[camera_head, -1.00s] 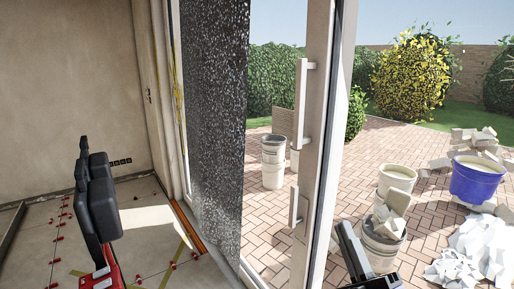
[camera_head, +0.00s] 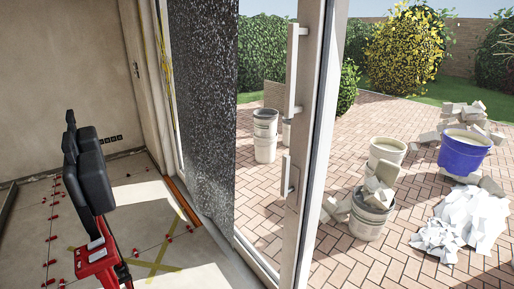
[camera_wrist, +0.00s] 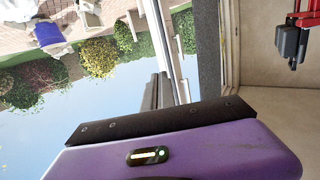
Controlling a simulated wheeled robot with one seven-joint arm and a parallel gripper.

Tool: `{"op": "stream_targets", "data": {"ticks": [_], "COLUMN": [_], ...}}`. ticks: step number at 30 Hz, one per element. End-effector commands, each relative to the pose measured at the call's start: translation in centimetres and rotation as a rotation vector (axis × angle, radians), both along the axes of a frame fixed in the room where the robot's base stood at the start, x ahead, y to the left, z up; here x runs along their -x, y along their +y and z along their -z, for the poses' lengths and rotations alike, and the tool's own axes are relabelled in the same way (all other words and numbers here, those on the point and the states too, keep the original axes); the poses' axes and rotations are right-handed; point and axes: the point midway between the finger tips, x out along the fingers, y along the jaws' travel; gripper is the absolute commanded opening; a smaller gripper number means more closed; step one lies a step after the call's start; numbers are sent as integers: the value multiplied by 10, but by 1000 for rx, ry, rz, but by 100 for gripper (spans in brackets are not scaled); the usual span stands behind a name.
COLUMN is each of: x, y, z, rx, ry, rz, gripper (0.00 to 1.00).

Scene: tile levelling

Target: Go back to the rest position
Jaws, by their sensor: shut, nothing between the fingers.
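In the wrist view, two slim dark fingers of my gripper (camera_wrist: 159,76) stand close together above a black plate on my purple wrist housing. My gripper is shut and nothing shows between the fingers. Behind it are sky, the door frame and garden, seen turned over. My gripper does not show in the head view.
A red device with black pads (camera_head: 92,185) stands close at left, above floor tiles (camera_head: 150,225) with several red clips. A sliding door frame (camera_head: 310,130) divides the room from the brick patio (camera_head: 345,262). Outside are pale buckets (camera_head: 385,153), a blue tub (camera_head: 463,153) and rubble (camera_head: 470,218).

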Motion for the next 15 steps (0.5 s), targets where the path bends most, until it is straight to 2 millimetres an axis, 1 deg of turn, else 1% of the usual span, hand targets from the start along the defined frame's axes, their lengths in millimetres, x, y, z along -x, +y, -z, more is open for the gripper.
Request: {"op": "stream_targets", "data": {"ticks": [1,3,6,10,15], "x": [16,33,52,64,64], "y": [1,1,2,4,4], "z": [5,11,21,27,28], "rx": [-3,2,8,9,10], "ry": [41,89,145,181,183], "rz": [-9,-19,-34,-47,-48], "gripper": [0,0,0,0,0]}}
